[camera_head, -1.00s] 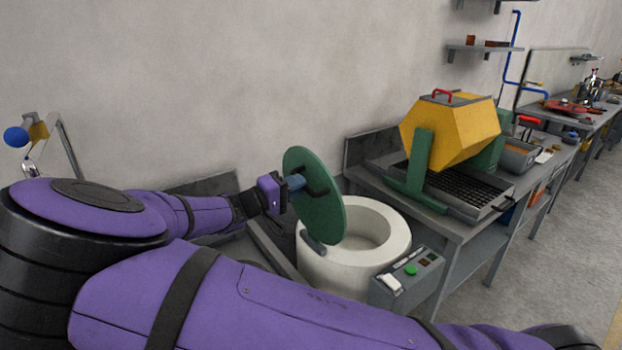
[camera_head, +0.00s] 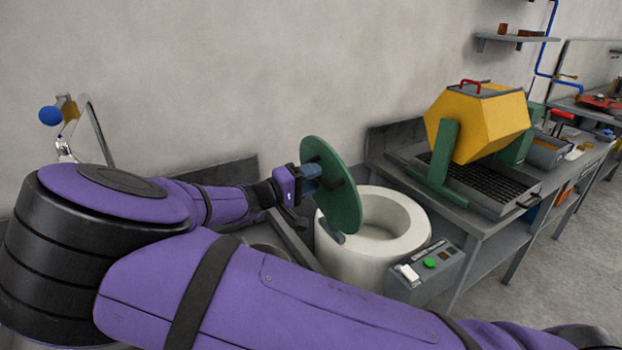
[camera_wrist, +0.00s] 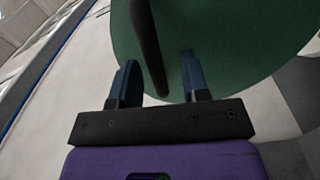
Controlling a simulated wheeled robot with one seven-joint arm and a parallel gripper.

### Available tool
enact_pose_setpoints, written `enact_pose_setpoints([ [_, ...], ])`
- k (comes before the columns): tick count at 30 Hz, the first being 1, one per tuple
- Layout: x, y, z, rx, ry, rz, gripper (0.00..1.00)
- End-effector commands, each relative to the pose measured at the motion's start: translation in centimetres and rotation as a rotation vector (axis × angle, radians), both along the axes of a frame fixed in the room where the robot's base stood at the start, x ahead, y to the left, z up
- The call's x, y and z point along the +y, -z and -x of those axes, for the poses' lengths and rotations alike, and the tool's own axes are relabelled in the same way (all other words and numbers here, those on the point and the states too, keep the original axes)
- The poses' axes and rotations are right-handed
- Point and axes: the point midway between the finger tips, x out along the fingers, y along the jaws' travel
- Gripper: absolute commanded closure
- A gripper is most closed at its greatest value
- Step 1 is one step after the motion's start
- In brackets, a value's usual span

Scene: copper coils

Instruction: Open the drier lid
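The drier (camera_head: 345,250) is a white round tub with its top opening in view. Its green disc lid (camera_head: 343,203) stands raised and steeply tilted at the tub's left edge. A dark bar handle shows on the lid, and in the wrist view the handle (camera_wrist: 147,40) runs between my fingers. My gripper (camera_head: 315,172) is at the lid's left face. In the wrist view, the two blue fingers of my gripper (camera_wrist: 160,78) stand apart on either side of the handle, with a visible gap on the right. The green lid (camera_wrist: 225,40) fills the upper part of that view.
A grey control box (camera_head: 425,272) with a green button stands at the drier's front right. A yellow tumbler (camera_head: 478,125) on a green stand sits on the bench to the right. The wall is behind. My purple arm covers the foreground.

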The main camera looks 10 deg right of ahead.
Motion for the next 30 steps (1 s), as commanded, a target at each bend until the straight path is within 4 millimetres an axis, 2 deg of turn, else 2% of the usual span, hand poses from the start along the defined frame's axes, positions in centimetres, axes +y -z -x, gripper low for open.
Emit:
enact_pose_setpoints([
  [5,0.3,-0.1,0.1,-0.001,-0.001,0.0,0.58],
  [8,1.2,0.0,0.4,-0.002,-0.002,-0.001,0.58],
  [21,8.3,0.3,3.2,-0.001,-0.002,-0.001,0.58],
  [25,9.5,0.4,3.7,0.0,-0.001,-0.001,0.58],
  [30,10.1,0.4,3.9,0.0,0.0,0.0,0.58],
])
